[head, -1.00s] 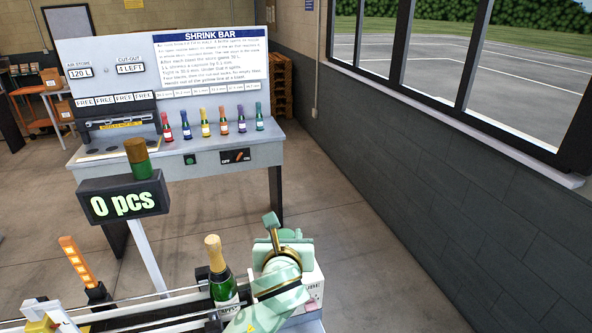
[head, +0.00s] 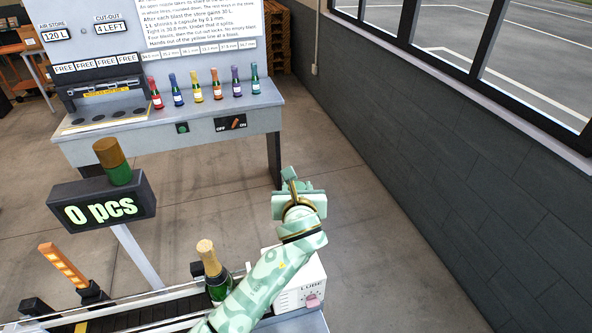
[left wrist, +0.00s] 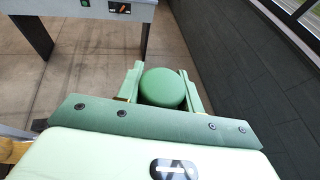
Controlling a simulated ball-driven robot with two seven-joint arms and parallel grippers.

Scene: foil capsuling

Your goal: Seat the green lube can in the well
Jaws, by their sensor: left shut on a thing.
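The green lube can (left wrist: 163,88) shows in the left wrist view as a round green top between the two fingers. My left gripper (left wrist: 163,95) is shut on it. In the head view my left gripper (head: 290,180) reaches out beyond the white LUBE box (head: 308,282), over open floor. The can cannot be made out there behind the gripper. The LUBE box has scale marks and a pink part on its front, and my left arm covers part of it. I cannot make out the well. My right gripper is in neither view.
A green bottle with a tan top (head: 211,265) stands on the conveyor (head: 130,315), close left of my arm. A "0 pcs" display (head: 103,212) stands farther left. The shrink bar bench (head: 170,140) with several small coloured bottles is behind. A dark wall runs along the right.

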